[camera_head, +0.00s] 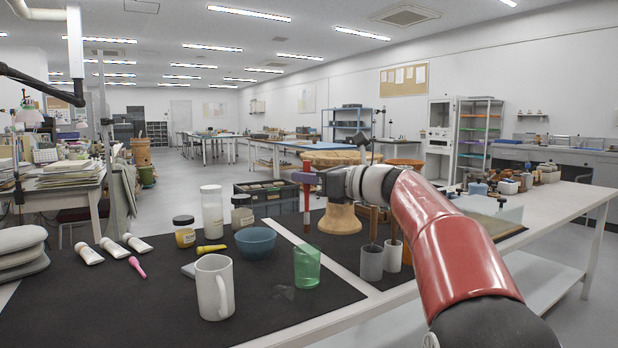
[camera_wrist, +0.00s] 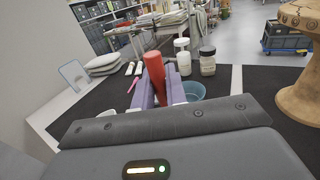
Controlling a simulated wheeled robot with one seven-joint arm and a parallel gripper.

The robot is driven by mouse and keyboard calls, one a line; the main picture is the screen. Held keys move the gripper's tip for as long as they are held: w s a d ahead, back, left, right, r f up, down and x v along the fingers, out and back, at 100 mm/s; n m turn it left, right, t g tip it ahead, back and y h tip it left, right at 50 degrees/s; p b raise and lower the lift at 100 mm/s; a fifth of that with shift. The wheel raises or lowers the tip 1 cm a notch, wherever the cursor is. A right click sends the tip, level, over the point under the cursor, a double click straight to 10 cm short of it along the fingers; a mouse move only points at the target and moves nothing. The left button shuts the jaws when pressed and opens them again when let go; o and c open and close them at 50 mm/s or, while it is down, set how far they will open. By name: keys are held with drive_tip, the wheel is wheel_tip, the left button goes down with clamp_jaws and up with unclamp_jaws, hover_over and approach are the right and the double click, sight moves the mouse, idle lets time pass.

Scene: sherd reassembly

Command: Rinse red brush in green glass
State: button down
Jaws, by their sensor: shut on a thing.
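My gripper (camera_head: 306,178) is shut on the red brush (camera_head: 307,205), which hangs upright with its lower end clear of the table. In the wrist view, the red handle (camera_wrist: 154,66) rises between the purple fingers of my gripper (camera_wrist: 153,95). The green glass (camera_head: 307,268) stands upright on the dark mat near its right edge. In the head view the brush's lower end shows just above the glass rim; the depth between them is hard to tell. The glass is not visible in the wrist view.
A blue bowl (camera_head: 256,243) and white mug (camera_head: 214,287) stand left of the glass.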

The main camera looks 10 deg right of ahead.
sight(307, 190)
drive_tip(key=shift+f+b, duration=1.55)
drive_tip(key=shift+f, duration=0.1)
drive_tip(key=shift+f+b, duration=2.5)
drive_tip(key=shift+f, duration=1.25)
drive_tip(key=shift+d, duration=0.15)
